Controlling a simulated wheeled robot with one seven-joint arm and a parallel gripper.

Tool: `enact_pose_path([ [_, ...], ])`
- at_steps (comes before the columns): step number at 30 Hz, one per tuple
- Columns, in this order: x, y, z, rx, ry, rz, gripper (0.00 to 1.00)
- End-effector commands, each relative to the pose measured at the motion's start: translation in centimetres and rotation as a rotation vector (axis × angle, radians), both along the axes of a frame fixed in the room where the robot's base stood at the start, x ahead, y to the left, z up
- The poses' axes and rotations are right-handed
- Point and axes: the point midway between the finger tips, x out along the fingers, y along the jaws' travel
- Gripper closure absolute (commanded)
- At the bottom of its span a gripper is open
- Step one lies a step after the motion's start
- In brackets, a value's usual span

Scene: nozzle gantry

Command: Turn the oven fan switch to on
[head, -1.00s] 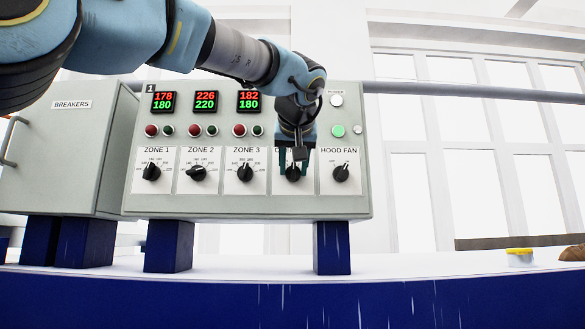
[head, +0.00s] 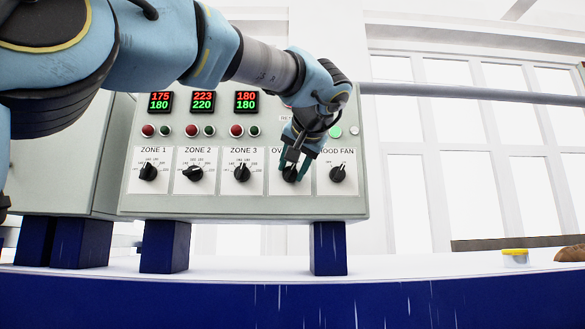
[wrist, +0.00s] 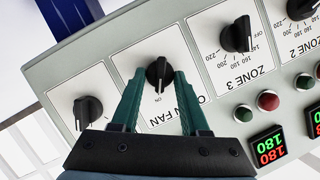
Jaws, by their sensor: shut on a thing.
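The oven fan switch (head: 290,174) is a black rotary knob on a white plate in the control panel, between the Zone 3 and hood fan knobs. My gripper (head: 294,168) is shut on this knob, one green finger on each side. In the wrist view the knob (wrist: 158,72) sits between the fingertips (wrist: 159,78). Its pointer appears to face the "ON" mark, which shows just beside it. The fingers and wrist hide part of the plate's "OVEN FAN" label.
The hood fan knob (head: 337,174) is close on the right and the Zone 3 knob (head: 242,173) on the left. Red and green lamps and digital displays (head: 246,102) sit above. The grey panel stands on blue legs (head: 330,248) over a white ledge.

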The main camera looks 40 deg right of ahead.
Motion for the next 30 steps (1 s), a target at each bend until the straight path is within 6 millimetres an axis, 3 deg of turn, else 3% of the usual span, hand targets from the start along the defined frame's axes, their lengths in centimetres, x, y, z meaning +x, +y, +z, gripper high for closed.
enact_pose_path([
  [8,0.0,0.0,0.1,0.0,-0.002,0.0,1.0],
  [9,0.0,0.0,0.1,0.0,-0.002,0.0,0.54],
  [17,0.0,0.0,0.0,0.0,-0.002,0.0,0.25],
  [25,-0.1,0.0,0.0,-0.001,-0.001,-0.001,0.25],
  [30,-1.6,0.8,0.5,-0.002,-0.001,-0.002,0.25],
])
